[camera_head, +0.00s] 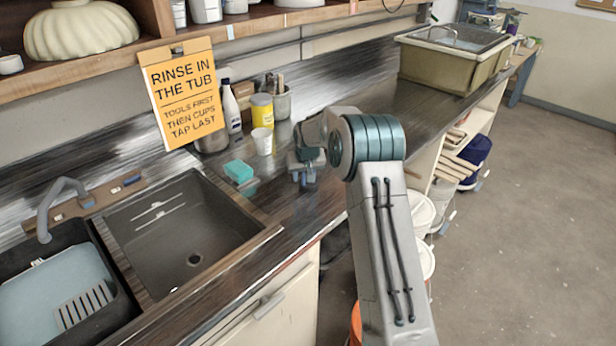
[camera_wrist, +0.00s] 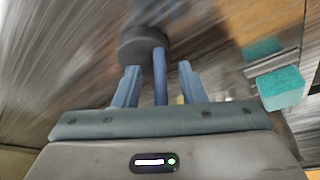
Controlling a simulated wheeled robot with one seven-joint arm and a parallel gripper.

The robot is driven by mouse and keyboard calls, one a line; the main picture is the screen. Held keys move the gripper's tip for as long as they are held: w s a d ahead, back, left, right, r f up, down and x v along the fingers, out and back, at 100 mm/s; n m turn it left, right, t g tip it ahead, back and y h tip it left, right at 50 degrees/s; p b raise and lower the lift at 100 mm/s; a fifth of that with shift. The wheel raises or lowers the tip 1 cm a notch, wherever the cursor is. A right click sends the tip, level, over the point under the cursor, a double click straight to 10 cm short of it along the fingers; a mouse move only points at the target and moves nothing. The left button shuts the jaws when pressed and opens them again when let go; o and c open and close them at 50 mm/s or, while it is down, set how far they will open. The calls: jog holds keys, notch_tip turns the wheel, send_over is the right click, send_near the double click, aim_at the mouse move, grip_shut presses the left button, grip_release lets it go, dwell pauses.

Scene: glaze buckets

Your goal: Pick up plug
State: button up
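In the head view my gripper (camera_head: 304,180) is low over the counter, right of the sink. I cannot make out the plug there; my gripper may hide it.
A teal sponge (camera_head: 239,172) lies left of my gripper, also at right in the wrist view (camera_wrist: 281,88). A white cup (camera_head: 262,142), yellow tin (camera_head: 262,110) and bottle (camera_head: 231,106) stand behind. The sink (camera_head: 190,240) is at left. The counter's front edge is close.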

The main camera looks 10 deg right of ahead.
jog(key=shift+f, duration=0.2)
grip_shut()
jog(key=shift+w, duration=0.1)
jog(key=shift+r, duration=0.15)
